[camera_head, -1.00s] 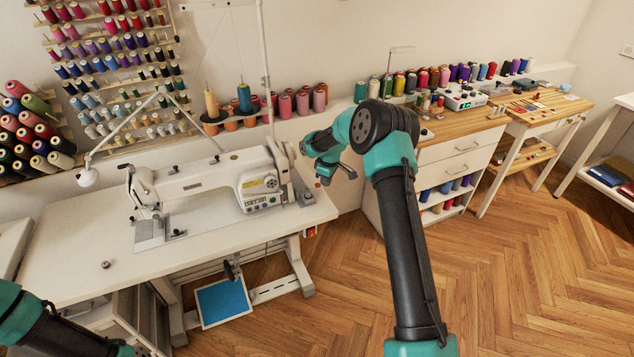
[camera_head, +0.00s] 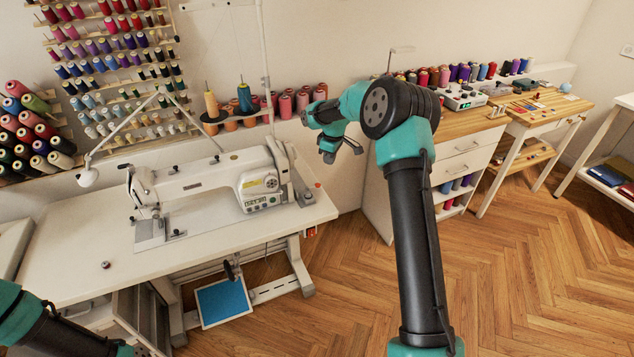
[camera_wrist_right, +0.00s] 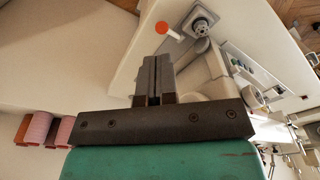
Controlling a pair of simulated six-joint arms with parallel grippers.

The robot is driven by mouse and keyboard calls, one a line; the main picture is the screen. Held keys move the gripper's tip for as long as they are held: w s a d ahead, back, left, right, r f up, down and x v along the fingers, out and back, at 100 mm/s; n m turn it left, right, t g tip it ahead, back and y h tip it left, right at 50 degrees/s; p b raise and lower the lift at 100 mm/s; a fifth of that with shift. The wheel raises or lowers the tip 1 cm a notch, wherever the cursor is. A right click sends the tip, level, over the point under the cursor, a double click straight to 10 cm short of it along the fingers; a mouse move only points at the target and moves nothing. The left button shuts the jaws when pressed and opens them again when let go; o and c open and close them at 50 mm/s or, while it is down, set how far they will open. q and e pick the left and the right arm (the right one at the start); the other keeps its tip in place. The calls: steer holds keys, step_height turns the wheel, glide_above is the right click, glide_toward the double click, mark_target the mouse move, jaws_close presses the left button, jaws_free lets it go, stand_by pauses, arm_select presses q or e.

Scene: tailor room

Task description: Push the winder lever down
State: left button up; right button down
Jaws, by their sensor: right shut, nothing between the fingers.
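The white sewing machine (camera_head: 215,180) stands on its table. A small metal winder unit (camera_head: 304,196) sits at the table's right end, and it also shows at the top of the right wrist view (camera_wrist_right: 202,22). Beside it is a short white stem with an orange-red tip (camera_wrist_right: 163,29), which looks like the winder lever; in the head view only its small red tip (camera_head: 318,185) shows. My right gripper (camera_wrist_right: 153,62) is shut and empty. It is near the lever in the wrist picture but not touching it. My left gripper is out of frame; only my left arm shows.
Thread cones (camera_head: 288,104) stand on a shelf along the wall behind. A wooden-topped drawer cabinet (camera_head: 462,122) stands right of the sewing table (camera_head: 70,245). The tabletop in front of the machine is mostly clear.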

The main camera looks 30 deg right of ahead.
step_height(320, 180, up, 7)
steer(key=shift+s+d+f, duration=0.15)
steer(key=shift+s, duration=0.15)
steer(key=shift+f, duration=0.1)
steer(key=s+a+f+m, duration=0.1)
steer(key=s+a+f, duration=0.2)
steer(key=a+f, duration=0.2)
steer(key=s+a+f+m+y, duration=0.1)
steer(key=s+a+f, duration=0.3)
steer(key=f, duration=0.5)
steer(key=s+a+f+m+y, duration=0.1)
steer(key=s+a+f, duration=0.3)
steer(key=a+f, duration=0.3)
steer(key=shift+s+a+f, duration=0.1)
steer(key=shift+s+f, duration=0.05)
steer(key=shift+f, duration=0.3)
steer(key=s+a+f+m, duration=0.2)
steer(key=s+a, duration=0.1)
steer(key=s, duration=0.4)
steer(key=s+a+f+m, duration=0.2)
steer(key=s+f, duration=0.1)
steer(key=s, duration=0.5)
steer(key=s+a+f+m+y, duration=0.1)
steer(key=s+a+f+m, duration=0.1)
steer(key=s, duration=0.6)
steer(key=shift+a+f, duration=0.6)
steer(key=shift+a, duration=0.2)
